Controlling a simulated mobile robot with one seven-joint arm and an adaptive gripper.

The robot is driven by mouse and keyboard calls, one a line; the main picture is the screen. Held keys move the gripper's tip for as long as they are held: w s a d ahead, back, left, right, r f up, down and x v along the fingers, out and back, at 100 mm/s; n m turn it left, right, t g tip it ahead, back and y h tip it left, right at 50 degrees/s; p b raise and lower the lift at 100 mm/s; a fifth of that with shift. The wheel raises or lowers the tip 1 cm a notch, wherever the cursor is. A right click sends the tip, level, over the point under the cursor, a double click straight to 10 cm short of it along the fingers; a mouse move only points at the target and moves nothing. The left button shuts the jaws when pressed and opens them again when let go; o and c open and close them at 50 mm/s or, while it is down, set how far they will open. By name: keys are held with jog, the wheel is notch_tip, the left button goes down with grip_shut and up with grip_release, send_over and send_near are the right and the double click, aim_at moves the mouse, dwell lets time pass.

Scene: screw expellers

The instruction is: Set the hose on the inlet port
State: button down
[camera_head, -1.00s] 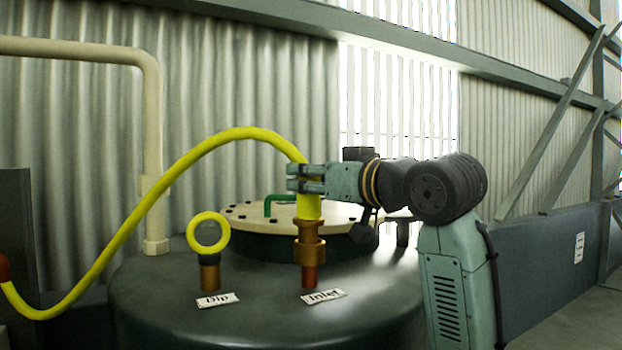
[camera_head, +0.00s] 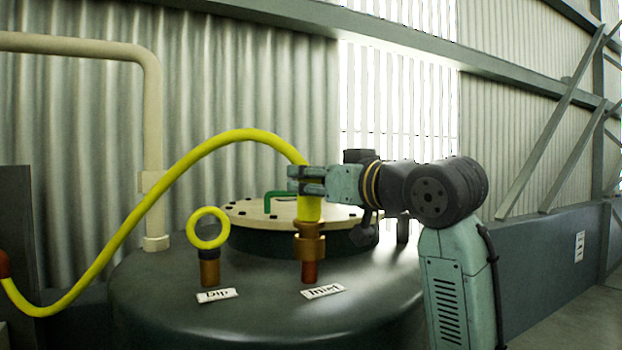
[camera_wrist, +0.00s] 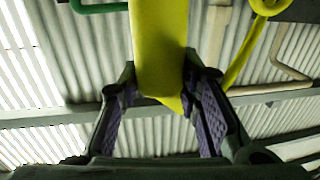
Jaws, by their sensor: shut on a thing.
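The yellow hose (camera_head: 236,136) arches from the left edge up and over to my gripper (camera_head: 308,181). My gripper is shut on the hose's yellow end piece, which hangs upright below the fingers. The brass coupling (camera_head: 309,240) at its lower end is in line with the copper-coloured inlet port (camera_head: 309,272), behind the "Inlet" label (camera_head: 323,291). The coupling appears to touch or surround the port's top; its exact seating cannot be told. In the wrist view the yellow end piece (camera_wrist: 158,45) lies between the two fingers, and the port is not visible.
The dip port with a yellow ring (camera_head: 208,228) stands left of the inlet, behind the "Dip" label (camera_head: 217,295). A bolted cream lid (camera_head: 250,212) with a green handle (camera_head: 276,199) lies behind on the dark tank (camera_head: 160,300). A cream pipe (camera_head: 153,120) rises at the left.

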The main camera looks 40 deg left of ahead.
aim_at(308, 221)
jog(key=shift+f+b, duration=0.4)
jog(key=shift+f, duration=0.15)
jog(key=shift+r, duration=0.15)
dwell(0.4)
jog(key=shift+r+p, duration=0.5)
jog(key=shift+p, duration=0.15)
jog(key=shift+r, duration=0.2)
dwell(0.3)
jog(key=shift+f+b, duration=0.65)
jog(key=shift+f, duration=0.75)
dwell(0.4)
jog(key=c, duration=1.4)
grip_release()
jog(key=shift+c, duration=0.2)
